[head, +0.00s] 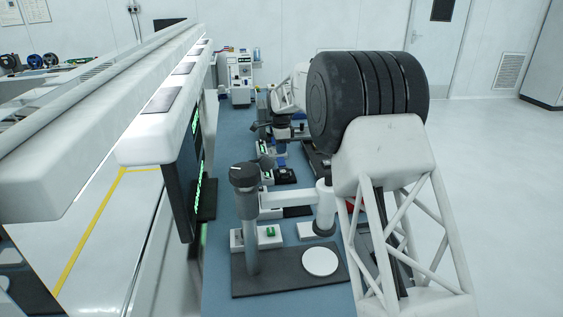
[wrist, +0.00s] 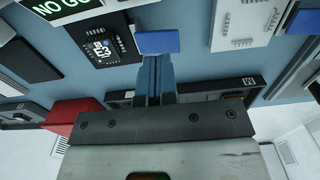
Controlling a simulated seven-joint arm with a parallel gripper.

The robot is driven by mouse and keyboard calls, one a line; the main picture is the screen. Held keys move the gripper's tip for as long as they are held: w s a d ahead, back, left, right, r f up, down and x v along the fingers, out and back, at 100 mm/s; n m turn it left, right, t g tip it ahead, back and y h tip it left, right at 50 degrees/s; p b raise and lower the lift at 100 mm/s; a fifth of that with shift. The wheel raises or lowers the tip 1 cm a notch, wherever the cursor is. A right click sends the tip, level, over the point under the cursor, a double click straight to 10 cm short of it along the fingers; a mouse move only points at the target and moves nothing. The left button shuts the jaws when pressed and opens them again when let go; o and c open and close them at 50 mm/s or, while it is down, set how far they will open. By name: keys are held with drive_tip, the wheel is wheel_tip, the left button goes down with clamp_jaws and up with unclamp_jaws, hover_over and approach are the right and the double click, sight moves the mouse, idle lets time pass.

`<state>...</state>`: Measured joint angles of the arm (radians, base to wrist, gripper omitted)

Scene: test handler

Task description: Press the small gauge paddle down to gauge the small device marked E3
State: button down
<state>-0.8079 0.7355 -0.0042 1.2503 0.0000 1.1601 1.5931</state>
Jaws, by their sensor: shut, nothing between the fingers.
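In the wrist view, a black device marked E3 (wrist: 101,50), with small pins at its sides, lies at the upper left. Just right of it is a flat blue pad (wrist: 158,42), which looks like the small gauge paddle. My gripper (wrist: 157,62) is shut and empty. Its two blue-grey fingers lie side by side and their tips meet the lower edge of the pad in the picture. I cannot tell whether they touch it or are above it. The head view does not clearly show the gripper, the pad or the E3 device.
A NO GO sign (wrist: 62,8) stands at the upper left, with a red block (wrist: 72,115) below. A white plate with pins (wrist: 243,22) is at the right. In the head view, a dark stand (head: 245,195) with a white disc (head: 320,262) occupies the near bench.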

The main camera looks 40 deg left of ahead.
sight(282, 161)
drive_tip(key=shift+r, duration=1.35)
